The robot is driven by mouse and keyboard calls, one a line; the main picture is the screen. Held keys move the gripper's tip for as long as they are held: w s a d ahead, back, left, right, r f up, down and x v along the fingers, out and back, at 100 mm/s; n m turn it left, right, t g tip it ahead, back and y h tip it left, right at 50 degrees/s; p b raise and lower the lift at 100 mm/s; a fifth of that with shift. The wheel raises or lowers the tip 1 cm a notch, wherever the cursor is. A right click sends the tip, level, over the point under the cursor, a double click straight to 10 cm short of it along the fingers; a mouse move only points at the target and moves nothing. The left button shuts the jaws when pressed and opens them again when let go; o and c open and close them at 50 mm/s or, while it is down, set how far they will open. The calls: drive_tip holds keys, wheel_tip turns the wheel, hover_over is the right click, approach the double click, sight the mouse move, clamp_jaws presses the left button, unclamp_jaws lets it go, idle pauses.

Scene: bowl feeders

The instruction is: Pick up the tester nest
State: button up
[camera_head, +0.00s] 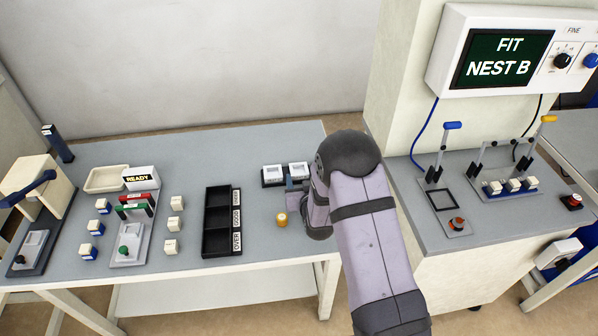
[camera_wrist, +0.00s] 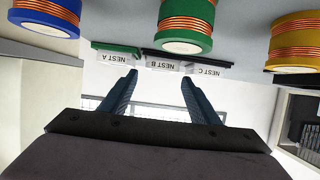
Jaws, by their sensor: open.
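The tester screen (camera_head: 503,60) reads "FIT NEST B". In the wrist view, labels NEST A (camera_wrist: 112,58), NEST B (camera_wrist: 163,66) and NEST C (camera_wrist: 208,71) appear upside down in a row. Above them in the picture are blue (camera_wrist: 45,15), green (camera_wrist: 185,25) and yellow (camera_wrist: 293,42) cylinders with copper-coloured bands. I cannot tell which are the nests. My gripper (camera_wrist: 158,78) is open, with nothing between its fingers, and the labels lie beyond the fingertips. In the head view, my arm hides most of the gripper and this area. A yellow cylinder (camera_head: 281,219) shows left of the arm.
A black sorting tray (camera_head: 221,221), a READY unit (camera_head: 141,179), small blocks (camera_head: 176,203) and white-topped boxes (camera_head: 272,176) stand on the left table. The right bench holds the lever-clamp station (camera_head: 441,199) and a red button (camera_head: 571,202).

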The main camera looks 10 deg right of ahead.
sight(298, 168)
drive_tip(key=shift+p+x, duration=0.7)
drive_tip(key=shift+x, duration=1.85)
drive_tip(key=shift+a+f, duration=0.1)
drive_tip(key=c, duration=0.9)
